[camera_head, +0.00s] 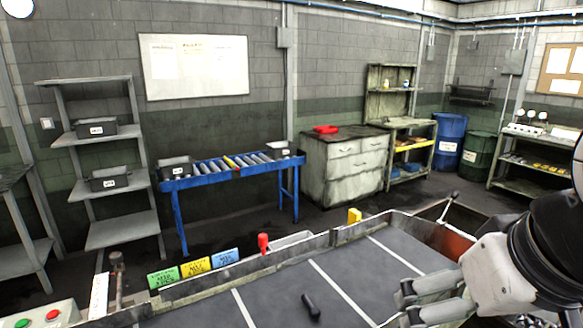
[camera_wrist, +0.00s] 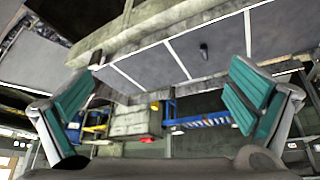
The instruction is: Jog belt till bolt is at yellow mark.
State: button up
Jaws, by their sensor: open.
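A dark bolt (camera_head: 311,306) lies on the grey belt (camera_head: 280,287), between two white cross lines. The yellow mark (camera_head: 354,215) is a small block on the belt's far side wall, farther right than the bolt. In the wrist view the bolt (camera_wrist: 204,50) shows as a small dark piece on the belt, apart from my fingers. My gripper (camera_head: 405,303) is over the right part of the belt, right of the bolt. Its green-padded fingers (camera_wrist: 160,97) are wide apart with nothing between them. A control box with a green button (camera_head: 22,324) and a red button (camera_head: 53,314) stands at the lower left.
A red knob (camera_head: 263,243) and green, yellow and blue label cards (camera_head: 196,267) stand along the belt's far edge. Behind are a blue roller table (camera_head: 182,184), a drawer cabinet (camera_head: 344,165) and shelves (camera_head: 100,185). Open floor lies between the belt and the furniture.

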jog(key=shift+s+f, duration=0.25)
jog(key=shift+f, duration=0.05)
grip_shut()
dwell(1.4)
